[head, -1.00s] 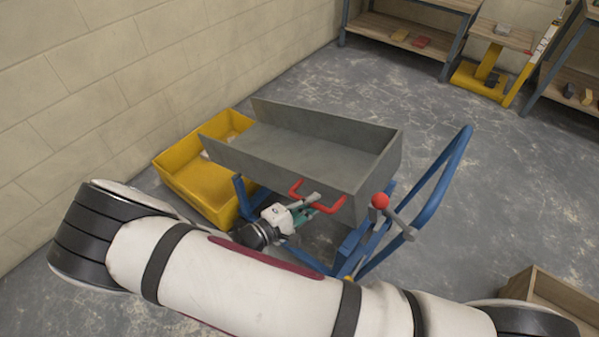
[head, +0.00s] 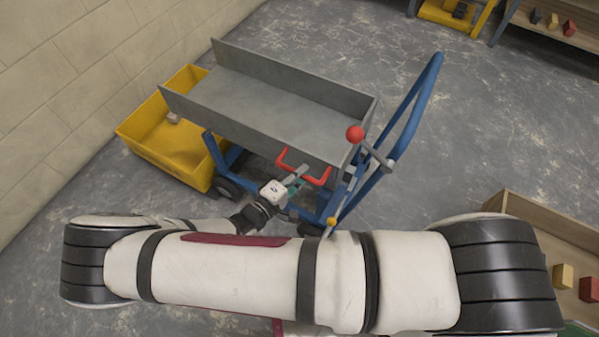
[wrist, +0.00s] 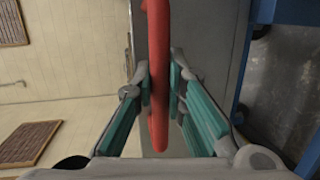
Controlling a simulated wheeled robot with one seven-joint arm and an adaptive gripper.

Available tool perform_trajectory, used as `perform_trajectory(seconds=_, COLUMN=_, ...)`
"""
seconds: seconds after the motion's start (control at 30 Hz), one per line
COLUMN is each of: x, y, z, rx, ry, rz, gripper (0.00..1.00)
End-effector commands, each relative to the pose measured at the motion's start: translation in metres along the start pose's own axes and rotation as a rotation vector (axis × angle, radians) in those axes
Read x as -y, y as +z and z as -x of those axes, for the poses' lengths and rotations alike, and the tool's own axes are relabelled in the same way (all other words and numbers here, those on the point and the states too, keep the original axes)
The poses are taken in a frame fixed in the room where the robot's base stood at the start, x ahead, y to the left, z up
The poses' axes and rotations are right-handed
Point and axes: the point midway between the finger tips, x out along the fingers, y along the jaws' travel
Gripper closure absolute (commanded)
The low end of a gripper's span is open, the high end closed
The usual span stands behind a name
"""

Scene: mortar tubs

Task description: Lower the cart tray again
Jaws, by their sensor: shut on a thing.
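The grey cart tray (head: 270,105) sits on a blue cart frame (head: 408,110) in the head view, its open end toward the yellow tub at left. A red handle (head: 318,180) is fixed to the tray's near side. My gripper (head: 298,178) is at this handle. In the wrist view the red handle (wrist: 158,80) runs between the two teal-padded fingers of my gripper (wrist: 160,85), which are shut on it. A lever with a red ball knob (head: 355,133) stands at the cart's right end. I cannot tell exactly how far the tray is tilted.
A yellow tub (head: 150,140) stands on the floor by the wall, beneath the tray's open end, with a small block inside. A wooden crate (head: 520,205) with blocks is at the right. Shelving (head: 550,25) is at the back right. Floor behind the cart is clear.

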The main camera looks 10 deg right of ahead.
Motion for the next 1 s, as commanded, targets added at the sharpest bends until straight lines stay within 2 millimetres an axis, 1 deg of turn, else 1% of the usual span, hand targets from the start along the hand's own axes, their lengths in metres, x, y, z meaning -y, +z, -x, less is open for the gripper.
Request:
perform_trajectory(seconds=0.03, x=0.009, y=0.002, z=0.0, rx=0.004, ry=-0.021, rz=0.002, gripper=0.86)
perform_trajectory(seconds=0.07, x=0.009, y=0.002, z=0.0, rx=0.004, ry=-0.022, rz=0.002, gripper=0.79)
perform_trajectory(seconds=0.1, x=0.009, y=0.002, z=0.0, rx=0.004, ry=-0.022, rz=0.003, gripper=0.7)
perform_trajectory(seconds=0.13, x=0.009, y=0.002, z=0.0, rx=0.004, ry=-0.022, rz=0.003, gripper=0.67)
perform_trajectory(seconds=0.37, x=0.007, y=0.002, z=0.0, rx=0.003, ry=-0.017, rz=0.003, gripper=0.67)
perform_trajectory(seconds=0.47, x=0.006, y=0.001, z=0.004, rx=0.002, ry=-0.017, rz=0.002, gripper=0.67)
perform_trajectory(seconds=0.57, x=0.006, y=0.001, z=0.015, rx=0.001, ry=-0.017, rz=0.002, gripper=0.67)
perform_trajectory(seconds=0.67, x=0.006, y=0.001, z=0.032, rx=0.0, ry=-0.018, rz=0.001, gripper=0.67)
perform_trajectory(seconds=0.9, x=0.006, y=0.0, z=0.082, rx=0.0, ry=-0.02, rz=0.002, gripper=0.67)
perform_trajectory(seconds=1.0, x=0.006, y=0.001, z=0.098, rx=0.001, ry=-0.02, rz=0.002, gripper=0.67)
